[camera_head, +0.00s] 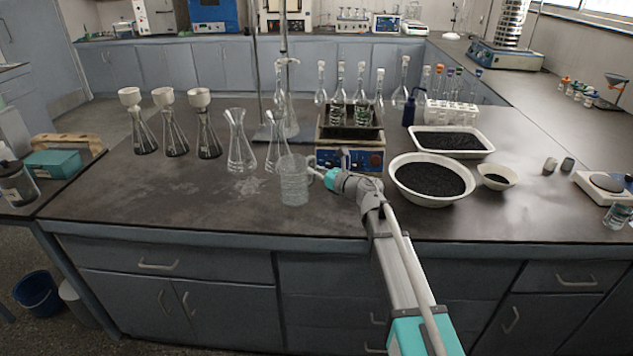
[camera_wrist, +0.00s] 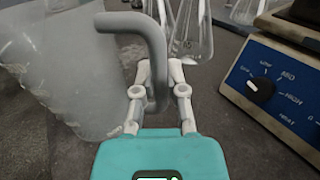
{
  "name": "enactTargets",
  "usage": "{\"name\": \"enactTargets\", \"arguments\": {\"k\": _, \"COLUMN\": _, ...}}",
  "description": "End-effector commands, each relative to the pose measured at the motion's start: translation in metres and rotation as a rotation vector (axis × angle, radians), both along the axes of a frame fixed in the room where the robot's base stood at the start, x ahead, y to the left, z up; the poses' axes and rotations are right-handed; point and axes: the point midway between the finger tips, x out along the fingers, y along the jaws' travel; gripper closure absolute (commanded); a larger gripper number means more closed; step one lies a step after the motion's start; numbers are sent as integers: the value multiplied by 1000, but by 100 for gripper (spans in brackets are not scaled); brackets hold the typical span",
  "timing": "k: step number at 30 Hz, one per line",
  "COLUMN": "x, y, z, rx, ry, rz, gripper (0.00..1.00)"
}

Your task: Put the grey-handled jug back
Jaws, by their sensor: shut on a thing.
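The jug (camera_head: 294,183) is clear and stands at the front of the bench, left of the blue heating unit. It looks upright, and I cannot tell if its base touches the bench. In the wrist view the clear jug (camera_wrist: 68,72) fills the left side, and its grey handle (camera_wrist: 153,45) passes between my fingers. My gripper (camera_head: 319,175) reaches in from the right and is shut on the handle. In the wrist view my gripper (camera_wrist: 158,88) has a finger on each side of the handle.
A blue heating unit (camera_head: 349,157) stands close on the right. Two conical flasks (camera_head: 240,150) stand just behind the jug. A white bowl (camera_head: 432,199) of dark grains is further right. Funnel-topped flasks (camera_head: 206,140) stand left. The front left bench is clear.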

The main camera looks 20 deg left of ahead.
Motion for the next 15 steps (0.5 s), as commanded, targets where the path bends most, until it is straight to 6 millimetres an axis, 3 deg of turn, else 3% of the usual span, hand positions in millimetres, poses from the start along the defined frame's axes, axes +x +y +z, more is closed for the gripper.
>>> {"name": "enactTargets", "arguments": {"k": 15, "x": 5, "y": 6, "z": -36, "rx": 1, "ry": 1, "rz": 0, "gripper": 100}}
